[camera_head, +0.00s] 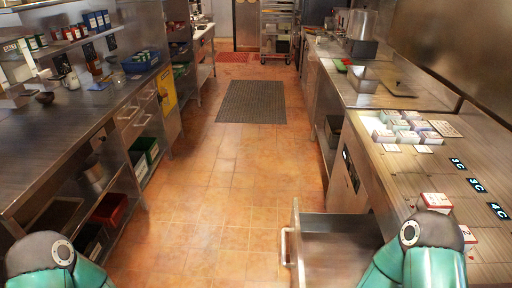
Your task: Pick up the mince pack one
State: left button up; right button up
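I cannot tell for certain which thing is mince pack one. A small red and white pack (435,203) sits on the right counter (408,178), just behind my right arm. Another red and white pack (468,238) is close to it, partly hidden by my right arm. A cluster of small pale packs (405,125) stands farther back on the same counter. Only teal links and dark joints of my two arms show at the bottom left and bottom right. Neither gripper is in view.
A drawer (340,226) stands open below the right counter, jutting into the aisle. A steel counter (75,105) with shelves runs along the left. The tiled aisle is clear around a dark mat (252,101). A wheeled rack (277,32) stands at the back.

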aim_at(439, 202)
jog(key=u, duration=0.25)
jog(key=i, duration=0.15)
jog(key=z, duration=1.15)
jog(key=k, duration=1.2)
jog(key=u, duration=0.55)
jog(key=i, duration=0.75)
jog(key=z, duration=0.4)
